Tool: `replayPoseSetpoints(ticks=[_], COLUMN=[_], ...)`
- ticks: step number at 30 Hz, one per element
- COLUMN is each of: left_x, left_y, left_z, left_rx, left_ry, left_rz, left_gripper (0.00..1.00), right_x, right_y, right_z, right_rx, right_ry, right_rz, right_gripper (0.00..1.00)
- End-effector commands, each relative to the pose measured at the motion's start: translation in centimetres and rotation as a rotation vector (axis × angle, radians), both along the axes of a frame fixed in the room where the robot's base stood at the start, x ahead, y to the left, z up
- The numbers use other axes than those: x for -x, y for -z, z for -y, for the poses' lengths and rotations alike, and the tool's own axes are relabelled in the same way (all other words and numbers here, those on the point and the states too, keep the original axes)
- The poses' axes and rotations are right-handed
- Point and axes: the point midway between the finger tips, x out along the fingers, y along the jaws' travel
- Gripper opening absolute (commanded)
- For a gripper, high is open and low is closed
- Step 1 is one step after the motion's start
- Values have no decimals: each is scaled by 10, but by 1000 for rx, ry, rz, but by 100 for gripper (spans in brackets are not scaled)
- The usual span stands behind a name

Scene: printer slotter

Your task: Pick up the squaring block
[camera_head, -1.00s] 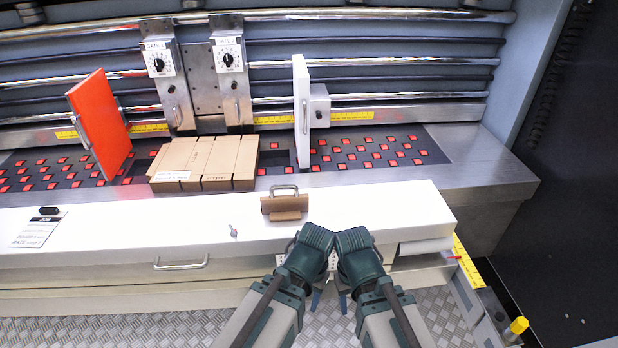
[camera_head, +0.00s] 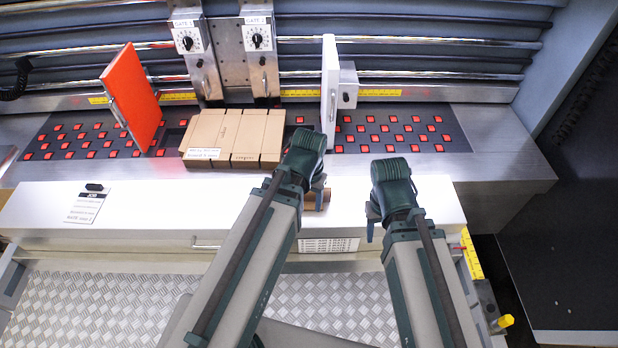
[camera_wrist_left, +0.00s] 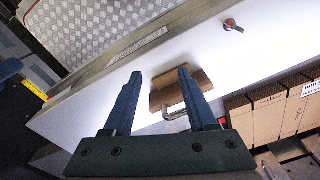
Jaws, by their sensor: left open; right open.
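The squaring block, brown with a metal handle, lies on the white ledge. In the left wrist view the squaring block (camera_wrist_left: 196,86) sits just beyond and between the fingertips, its handle toward the right finger. In the head view my left gripper (camera_head: 316,186) covers most of it, and only a brown edge shows beside the fingers. My left gripper (camera_wrist_left: 158,74) is open and empty above the block. My right gripper (camera_head: 373,222) is open and empty over the ledge's right part, apart from the block.
Brown cardboard (camera_head: 232,138) lies on the slotted bed between an orange plate (camera_head: 133,97) and a white plate (camera_head: 329,92). A small red-tipped metal part (camera_wrist_left: 232,25) lies on the white ledge (camera_head: 150,212). The ledge's left part is largely clear.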

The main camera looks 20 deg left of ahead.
Motion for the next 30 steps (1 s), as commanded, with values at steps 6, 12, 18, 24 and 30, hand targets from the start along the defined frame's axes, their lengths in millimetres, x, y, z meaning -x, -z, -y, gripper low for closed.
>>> replayPoseSetpoints(ticks=[6,12,18,24,30], left_x=[-27,-53,-77,-93,-96], left_y=[-59,-62,-61,-61,-61], left_z=[-24,-30,-31,-30,-30], left_rx=[11,3,-3,-4,-3], left_ry=[124,451,808,1087,1179], left_rz=[12,-4,-25,-41,-46], left_gripper=[57,57,57,57,57], right_x=[0,0,0,0,0], right_y=[-59,-62,-61,-61,-61], right_z=[0,0,0,0,0], right_rx=[-1,-1,-1,-1,-1], right_ry=[2,3,3,3,2], right_rz=[-1,-1,0,0,0], right_gripper=[50,50,50,50,50])
